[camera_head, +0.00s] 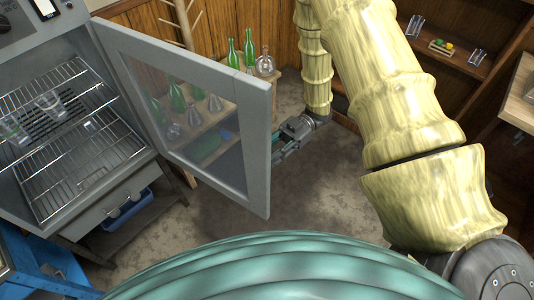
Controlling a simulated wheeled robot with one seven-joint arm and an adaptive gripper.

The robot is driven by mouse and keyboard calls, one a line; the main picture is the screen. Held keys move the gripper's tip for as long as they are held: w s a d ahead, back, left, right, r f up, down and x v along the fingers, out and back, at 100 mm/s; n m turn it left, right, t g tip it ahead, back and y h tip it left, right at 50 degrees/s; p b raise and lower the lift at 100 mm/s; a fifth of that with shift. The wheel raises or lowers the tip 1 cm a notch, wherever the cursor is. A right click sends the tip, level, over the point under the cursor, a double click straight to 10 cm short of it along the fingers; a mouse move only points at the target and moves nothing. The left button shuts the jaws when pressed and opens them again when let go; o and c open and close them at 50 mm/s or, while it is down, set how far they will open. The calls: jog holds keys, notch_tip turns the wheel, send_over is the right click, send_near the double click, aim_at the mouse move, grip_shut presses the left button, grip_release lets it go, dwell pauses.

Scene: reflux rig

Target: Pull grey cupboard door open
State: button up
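The grey cupboard (40,150) stands at the left with its front uncovered. Its grey-framed glass door (262,150) stands wide open, swung out to the right from its hinge side near the cupboard. My gripper (279,151) is just right of the door's free edge in the picture, its fingers pointing left toward it. The door's edge partly hides the fingertips, so I cannot tell whether they touch it or how far apart they are. No handle shows clearly.
Wire racks inside the cupboard hold clear glassware (50,102). Behind the door, a wooden shelf unit (262,92) carries green bottles (249,48) and flasks. A blue bin (128,208) sits below the cupboard. A brown shelf (462,65) stands at right. Bare floor (325,195) lies between.

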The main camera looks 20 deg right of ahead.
jog(key=shift+a, duration=0.1)
jog(key=shift+w, duration=0.1)
jog(key=v, duration=1.2)
dwell(0.4)
